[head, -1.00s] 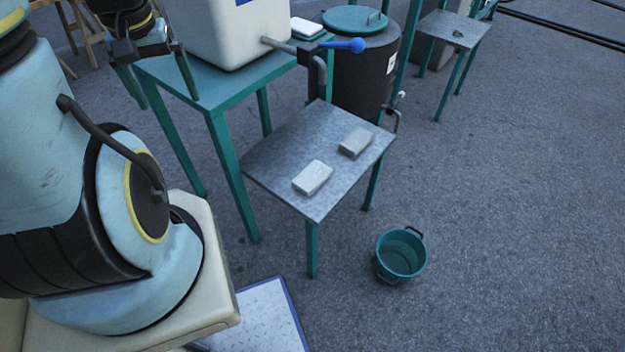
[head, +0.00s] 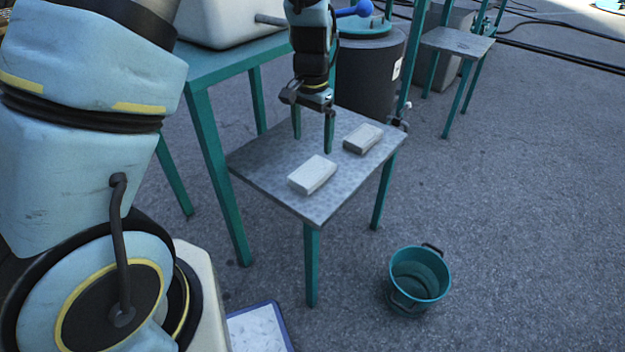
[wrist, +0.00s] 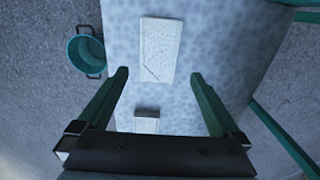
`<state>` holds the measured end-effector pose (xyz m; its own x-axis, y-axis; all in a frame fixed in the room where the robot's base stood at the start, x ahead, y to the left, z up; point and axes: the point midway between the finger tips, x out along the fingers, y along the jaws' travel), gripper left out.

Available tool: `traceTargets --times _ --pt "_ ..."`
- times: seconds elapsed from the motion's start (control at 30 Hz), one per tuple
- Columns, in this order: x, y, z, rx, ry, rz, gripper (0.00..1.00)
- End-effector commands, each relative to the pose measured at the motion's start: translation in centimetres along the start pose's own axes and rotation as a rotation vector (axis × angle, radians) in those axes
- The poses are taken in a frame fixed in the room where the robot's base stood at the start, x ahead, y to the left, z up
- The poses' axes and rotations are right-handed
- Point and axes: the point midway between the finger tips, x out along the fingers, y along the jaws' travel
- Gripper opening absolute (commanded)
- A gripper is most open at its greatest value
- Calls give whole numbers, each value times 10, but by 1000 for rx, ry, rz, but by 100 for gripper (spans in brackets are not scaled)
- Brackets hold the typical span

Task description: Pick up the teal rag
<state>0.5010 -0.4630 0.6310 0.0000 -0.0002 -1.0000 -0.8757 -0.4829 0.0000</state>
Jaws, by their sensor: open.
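I cannot make out a teal rag in either view. Two pale, flat blocks lie on the grey metal tabletop (head: 265,155): a near one (head: 312,174) and a far one (head: 363,138). My gripper (head: 313,142) is over the back part of this tabletop, pointing down, open and empty. In the wrist view its two green fingers (wrist: 160,78) are spread apart. One pale block (wrist: 160,48) shows just beyond the fingertips there. The other block (wrist: 146,120) shows between the fingers, partly hidden by the gripper body.
A teal bucket (head: 418,276) stands on the asphalt at the right; its inside is dark. A taller green table (head: 232,62) with a white container (head: 225,20) stands behind left. A dark barrel (head: 368,80) is behind the metal table. Open ground lies right.

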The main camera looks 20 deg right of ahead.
Motion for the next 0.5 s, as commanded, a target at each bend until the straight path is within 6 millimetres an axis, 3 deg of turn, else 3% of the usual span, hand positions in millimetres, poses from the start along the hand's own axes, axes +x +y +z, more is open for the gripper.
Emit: traceTargets --times 0.2,0.5 --pt "36 0 1 -2 -3 1 100" --pt "61 1 2 -2 -3 0 100"
